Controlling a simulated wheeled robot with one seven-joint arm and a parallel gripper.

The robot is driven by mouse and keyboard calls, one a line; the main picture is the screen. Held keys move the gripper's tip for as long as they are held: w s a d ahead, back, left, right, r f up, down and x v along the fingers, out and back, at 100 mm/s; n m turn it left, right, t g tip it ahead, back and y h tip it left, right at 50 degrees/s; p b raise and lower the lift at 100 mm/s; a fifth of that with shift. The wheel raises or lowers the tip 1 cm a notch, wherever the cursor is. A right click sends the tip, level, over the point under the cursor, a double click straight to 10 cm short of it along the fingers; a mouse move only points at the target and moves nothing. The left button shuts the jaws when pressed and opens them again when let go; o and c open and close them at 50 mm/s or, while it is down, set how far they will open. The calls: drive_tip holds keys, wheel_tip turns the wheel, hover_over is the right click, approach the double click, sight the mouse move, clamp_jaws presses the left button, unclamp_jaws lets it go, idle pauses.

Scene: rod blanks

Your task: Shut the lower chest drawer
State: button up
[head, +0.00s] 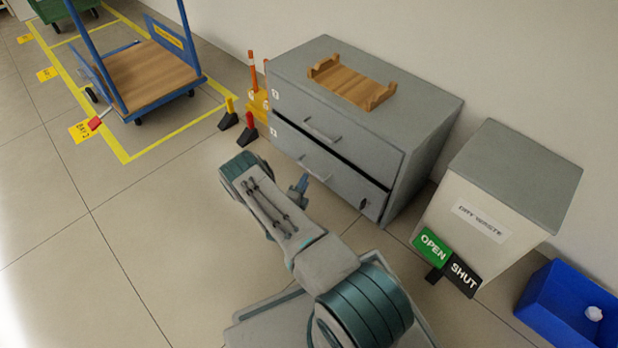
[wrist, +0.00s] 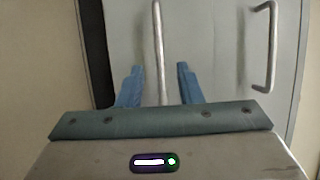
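The grey chest (head: 440,125) stands against the wall with two drawers. The lower chest drawer (head: 345,189) sticks out a little, with a dark gap along its top edge. Its bar handle (head: 315,168) is at the middle of its front. My gripper (head: 303,183) is at this handle, partly hidden behind my arm. In the wrist view my gripper (wrist: 158,84) is open, its blue fingers apart on either side of the lower drawer's handle (wrist: 157,45). I see space between each finger and the bar. The upper drawer (head: 340,136) looks shut; its handle also shows in the wrist view (wrist: 271,45).
A wooden tray (head: 352,85) lies on the chest. A dry waste bin (head: 490,190) with OPEN and SHUT signs stands to the right, near a blue crate (head: 570,300). Posts and a blue trolley (head: 150,75) are to the left.

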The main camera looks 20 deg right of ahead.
sight(310, 172)
drive_tip(key=b+x, duration=0.1)
drive_tip(key=x, duration=0.4)
drive_tip(key=shift+a, duration=0.1)
clamp_jaws()
